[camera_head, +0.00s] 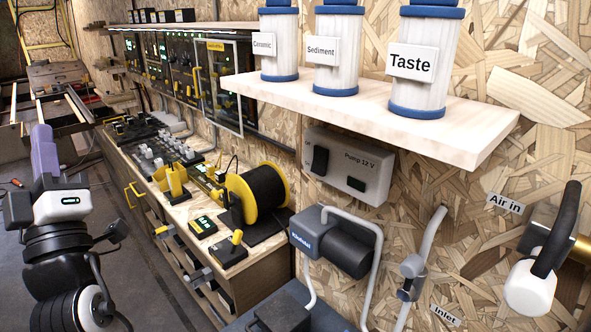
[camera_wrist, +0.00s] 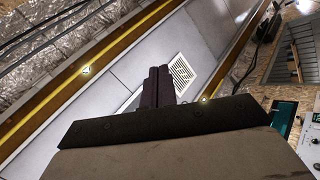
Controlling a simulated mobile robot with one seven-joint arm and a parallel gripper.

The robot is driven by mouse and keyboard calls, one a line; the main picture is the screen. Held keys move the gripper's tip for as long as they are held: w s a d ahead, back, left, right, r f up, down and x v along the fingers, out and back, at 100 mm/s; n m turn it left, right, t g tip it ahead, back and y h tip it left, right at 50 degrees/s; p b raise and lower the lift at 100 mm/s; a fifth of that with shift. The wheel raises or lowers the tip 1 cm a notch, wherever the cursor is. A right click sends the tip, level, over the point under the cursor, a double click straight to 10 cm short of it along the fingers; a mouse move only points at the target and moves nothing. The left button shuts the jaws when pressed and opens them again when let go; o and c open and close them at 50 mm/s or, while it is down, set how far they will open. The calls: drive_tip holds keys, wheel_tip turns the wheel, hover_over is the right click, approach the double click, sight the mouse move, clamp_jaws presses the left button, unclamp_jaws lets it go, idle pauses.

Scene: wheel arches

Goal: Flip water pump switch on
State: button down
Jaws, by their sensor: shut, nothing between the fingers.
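The grey pump switch box (camera_head: 375,180), labelled "Pump 12 V", is fixed to the chipboard wall under the filter shelf in the head view. A black rocker switch (camera_head: 320,160) sits at its left end, and a small dark green indicator (camera_head: 356,184) is at its lower right. I cannot tell the rocker's on or off position for sure. My gripper (camera_wrist: 161,72) is shut and empty in the wrist view, well away from the switch box, which is not in that view.
A pale shelf (camera_head: 480,130) with filter cartridges overhangs the switch box. The pump (camera_head: 345,250) and a hose (camera_head: 420,250) are below it. A bench (camera_head: 150,185) with a black cable spool (camera_head: 262,188) lies between my arm and the wall. Grey floor is open at the left.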

sight(317, 171)
drive_tip(key=w+d+f+m+h, duration=0.35)
drive_tip(key=w+d+h, duration=0.35)
drive_tip(key=h, duration=0.6)
drive_tip(key=w+d+f+m+g+h+p, duration=0.1)
drive_tip(key=d+f+m+g+h, duration=0.1)
drive_tip(key=d+f+g+h, duration=0.2)
drive_tip(key=w+d+f+m+g+h, duration=0.2)
drive_tip(key=d+f+g+h, duration=0.3)
drive_tip(key=d+g+h, duration=0.2)
drive_tip(key=d+h, duration=0.2)
drive_tip(key=d, duration=0.2)
drive_tip(key=shift+d+m+p, duration=0.3)
drive_tip(key=shift+m+p, duration=0.05)
drive_tip(key=shift+w+r, duration=0.1)
drive_tip(key=p+x, duration=0.3)
drive_tip(key=x, duration=1)
drive_tip(key=shift+d+p, duration=0.1)
drive_tip(key=shift+p, duration=0.2)
drive_tip(key=shift+w+d, duration=0.3)
drive_tip(key=shift+f, duration=0.25)
